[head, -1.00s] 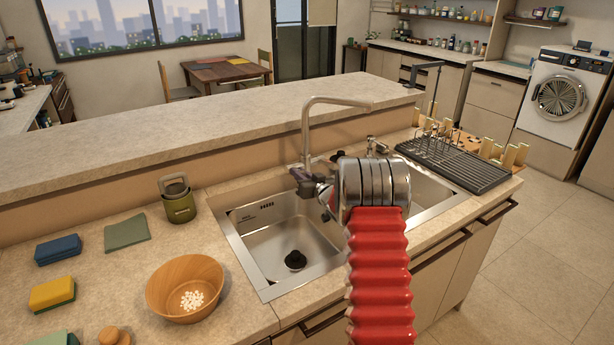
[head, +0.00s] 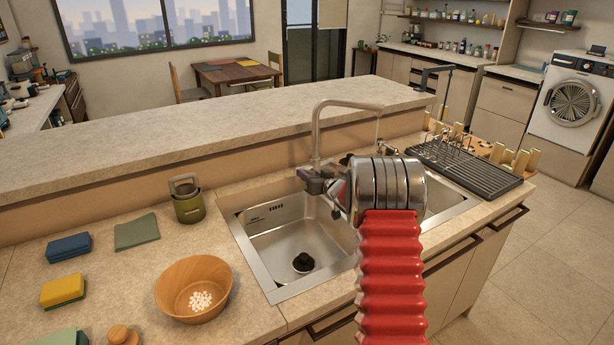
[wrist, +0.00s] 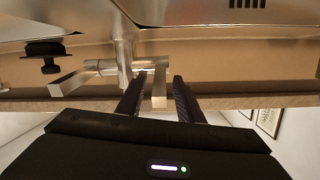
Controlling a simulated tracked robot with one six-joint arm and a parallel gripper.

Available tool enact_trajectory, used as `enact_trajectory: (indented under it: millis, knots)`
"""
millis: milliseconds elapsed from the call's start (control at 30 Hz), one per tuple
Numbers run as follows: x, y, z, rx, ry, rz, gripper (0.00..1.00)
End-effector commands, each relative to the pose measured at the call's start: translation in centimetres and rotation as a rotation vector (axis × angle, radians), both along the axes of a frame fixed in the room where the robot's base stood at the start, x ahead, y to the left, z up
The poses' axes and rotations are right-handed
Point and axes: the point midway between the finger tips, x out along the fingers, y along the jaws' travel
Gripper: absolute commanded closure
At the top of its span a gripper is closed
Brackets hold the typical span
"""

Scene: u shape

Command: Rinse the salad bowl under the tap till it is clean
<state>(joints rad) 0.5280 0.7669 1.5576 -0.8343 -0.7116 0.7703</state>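The wooden salad bowl (head: 177,283) stands upright on the counter left of the sink, with a cluster of white bits inside its bottom. The silver tap (head: 317,130) rises behind the steel sink (head: 275,285), its spout reaching right. A thin pale line hangs below the spout; I cannot tell if it is running water. My gripper (head: 318,183) is at the foot of the tap, partly hidden by my arm in the head view. In the wrist view, my gripper (wrist: 157,85) has its two dark fingers apart, with a metal bar of the tap (wrist: 160,88) between them.
A green container (head: 188,205), a green cloth (head: 137,232), a blue sponge (head: 69,247) and a yellow sponge (head: 62,290) sit on the left counter. A dark drying rack (head: 465,165) is at the right. A raised ledge (head: 200,140) runs behind the sink.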

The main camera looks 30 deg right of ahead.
Motion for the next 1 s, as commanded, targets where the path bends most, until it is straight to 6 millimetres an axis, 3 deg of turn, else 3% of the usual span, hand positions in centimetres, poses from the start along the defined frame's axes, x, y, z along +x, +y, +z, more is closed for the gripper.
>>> enact_trajectory:
  millis: [267, 467, 1000]
  knots:
    - [-0.2, 0.0, 0.1, 0.0, 0.0, 0.0, 0.67]
    - [-1.6, -0.1, 0.4, 0.001, -0.001, -0.001, 0.67]
    - [-9.8, 0.1, 2.0, 0.0, 0.0, 0.0, 0.67]
